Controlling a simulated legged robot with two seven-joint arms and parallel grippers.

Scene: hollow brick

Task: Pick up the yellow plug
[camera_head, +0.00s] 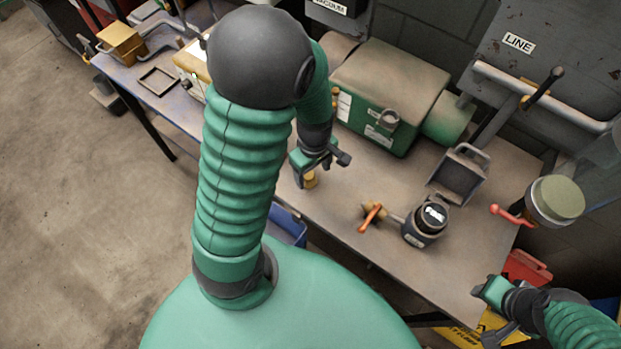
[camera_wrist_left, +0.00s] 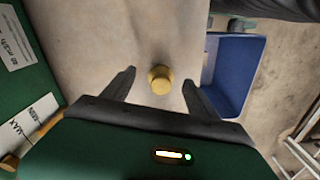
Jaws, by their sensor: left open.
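The yellow plug (camera_wrist_left: 161,80) is a small round brass-yellow piece on the workbench top. In the left wrist view it lies between the two spread fingers of my left gripper (camera_wrist_left: 158,92), touching neither in the picture. In the head view the plug (camera_head: 310,180) shows just below my left gripper (camera_head: 326,165), partly hidden by it. My left gripper is open and empty, pointing down over the plug; the exact gap in height is hard to tell. My right gripper (camera_head: 484,314) is at the lower right, off the bench's front edge; its fingers are not clear.
The workbench (camera_head: 440,255) is bare around the plug. A green machine (camera_head: 385,95) stands behind it. A blue bin (camera_wrist_left: 234,70) is beside the bench's edge.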

